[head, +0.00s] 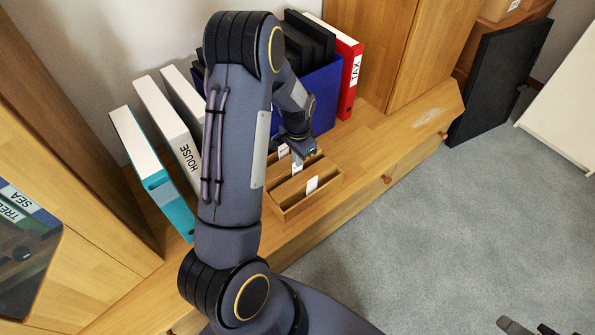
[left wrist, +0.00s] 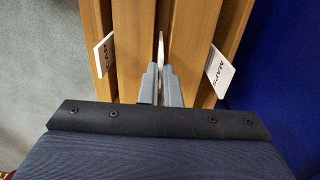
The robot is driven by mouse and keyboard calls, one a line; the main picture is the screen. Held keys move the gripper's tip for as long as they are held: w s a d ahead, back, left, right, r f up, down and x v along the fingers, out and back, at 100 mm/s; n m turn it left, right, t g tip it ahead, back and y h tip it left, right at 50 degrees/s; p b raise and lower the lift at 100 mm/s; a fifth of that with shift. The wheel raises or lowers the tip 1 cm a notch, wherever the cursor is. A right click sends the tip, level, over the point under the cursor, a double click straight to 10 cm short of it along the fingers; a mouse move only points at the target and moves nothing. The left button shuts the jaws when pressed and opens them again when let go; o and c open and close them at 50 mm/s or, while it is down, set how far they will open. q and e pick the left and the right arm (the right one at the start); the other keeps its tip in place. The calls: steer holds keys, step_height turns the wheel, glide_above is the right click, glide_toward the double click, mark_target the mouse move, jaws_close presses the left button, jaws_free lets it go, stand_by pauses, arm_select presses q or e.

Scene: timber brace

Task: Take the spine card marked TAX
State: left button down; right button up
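A wooden card tray (head: 293,209) with slots sits on the bench top. White cards stand in it: a near one (head: 312,184), a middle one (head: 297,163) and a far one (head: 284,151). My left gripper (head: 305,150) is low over the tray. In the left wrist view its fingers (left wrist: 161,82) are close together, with a thin white card (left wrist: 161,48) edge-on between or just beyond their tips; contact is unclear. A card reading MAPS (left wrist: 219,72) is on the right; the left card's (left wrist: 104,52) word is partly hidden. I cannot read TAX on any card.
A red binder marked TAX (head: 350,75) stands by a blue box (head: 325,95) of black binders. A HOUSE binder (head: 172,125) and a teal one (head: 150,170) lean at left. My right gripper (head: 530,328) just shows at the bottom right. Open carpet lies right of the bench.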

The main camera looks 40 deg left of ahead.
arm_select(q)
steer(key=shift+r, duration=0.25)
steer(key=shift+r+p, duration=1.1)
steer(key=shift+r, duration=0.25)
step_height(320, 180, up, 8)
steer(key=p, duration=0.6)
steer(key=shift+f, duration=0.1)
stand_by(0.3)
